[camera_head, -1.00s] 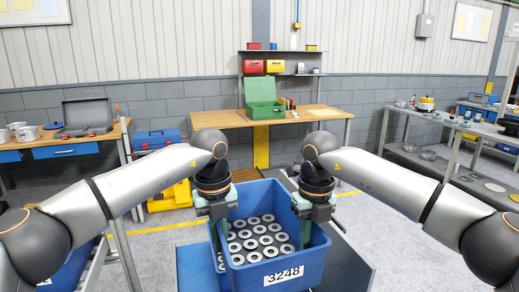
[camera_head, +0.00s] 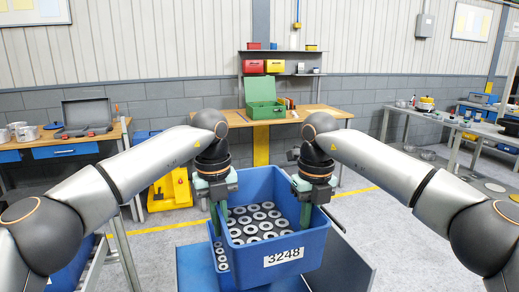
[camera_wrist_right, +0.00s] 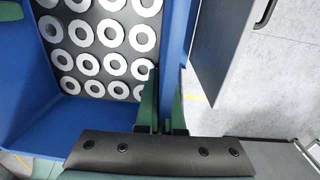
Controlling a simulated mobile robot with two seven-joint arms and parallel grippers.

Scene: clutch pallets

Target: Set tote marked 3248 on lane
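The blue tote marked 3248 (camera_head: 245,264) is in the middle of the head view, full of grey rings, with its number label on the near face. It is held up roughly level between my two grippers. My left gripper (camera_head: 217,218) is shut on its left wall. My right gripper (camera_head: 305,214) is shut on its right wall; in the right wrist view the green fingers (camera_wrist_right: 163,105) sit on either side of the blue wall (camera_wrist_right: 175,50). The lane cannot be made out for sure.
More rings (camera_head: 221,258) show below the tote's left side, seemingly in another tote underneath. Grey-blue panels (camera_head: 193,268) flank this spot. A wooden bench (camera_head: 285,116) with a green box (camera_head: 263,98) stands behind. Open floor lies to the right.

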